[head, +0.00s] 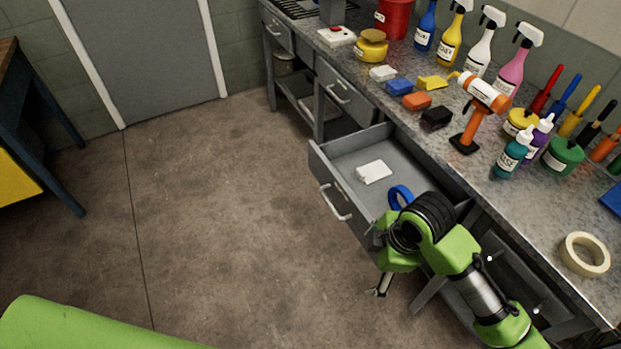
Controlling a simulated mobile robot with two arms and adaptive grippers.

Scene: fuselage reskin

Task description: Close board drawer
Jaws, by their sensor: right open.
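The grey board drawer (345,163) stands pulled out from the workbench. A white block lies inside it, and a blue ring shows near its right side. Its bar handle (335,203) is on the front panel, facing the open floor. My right gripper (379,291) hangs below and to the right of the handle, in front of the drawer's right end, pointing down. It is open and apart from the handle. My right arm hides the drawer's right part. My left gripper is not in view.
Another bench drawer (340,88) beyond is shut. The concrete floor (220,220) left of the drawer is clear.

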